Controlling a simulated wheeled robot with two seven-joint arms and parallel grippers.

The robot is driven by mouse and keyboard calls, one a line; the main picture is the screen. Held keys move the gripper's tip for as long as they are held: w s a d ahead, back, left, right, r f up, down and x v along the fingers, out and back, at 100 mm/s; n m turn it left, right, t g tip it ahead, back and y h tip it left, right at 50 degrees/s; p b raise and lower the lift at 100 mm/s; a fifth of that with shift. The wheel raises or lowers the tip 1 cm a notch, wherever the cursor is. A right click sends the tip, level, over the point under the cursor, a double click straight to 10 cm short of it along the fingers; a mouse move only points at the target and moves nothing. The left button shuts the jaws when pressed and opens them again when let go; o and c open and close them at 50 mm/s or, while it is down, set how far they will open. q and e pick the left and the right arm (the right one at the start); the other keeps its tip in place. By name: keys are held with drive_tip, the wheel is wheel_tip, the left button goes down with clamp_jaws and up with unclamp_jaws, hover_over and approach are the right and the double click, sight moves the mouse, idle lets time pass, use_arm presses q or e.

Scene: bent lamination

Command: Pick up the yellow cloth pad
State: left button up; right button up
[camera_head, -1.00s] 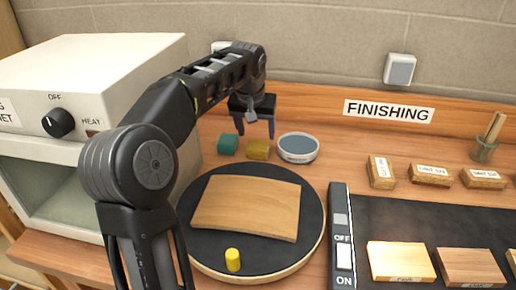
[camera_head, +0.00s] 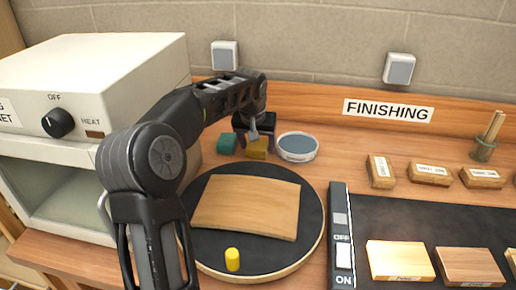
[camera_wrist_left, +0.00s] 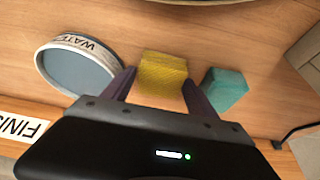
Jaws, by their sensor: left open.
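The yellow cloth pad (camera_wrist_left: 161,78) is a small block on the wooden bench, between the teal pad and the water dish. It also shows in the head view (camera_head: 257,149), partly hidden by my gripper. My left gripper (camera_wrist_left: 158,84) is open, with one dark finger on each side of the yellow pad. In the head view the left gripper (camera_head: 256,142) is right over the pad. I cannot tell whether the fingers touch it. My right gripper is not in view.
The teal pad (camera_head: 227,144) stands close on the left, the round water dish (camera_head: 297,147) close on the right. In front lies a dark round turntable (camera_head: 310,215) with a bent wood panel (camera_head: 247,206) and a yellow cylinder (camera_head: 232,259). A white cabinet (camera_head: 120,75) stands left.

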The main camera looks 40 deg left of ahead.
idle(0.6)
use_arm(q)
drive_tip(key=c, duration=1.1)
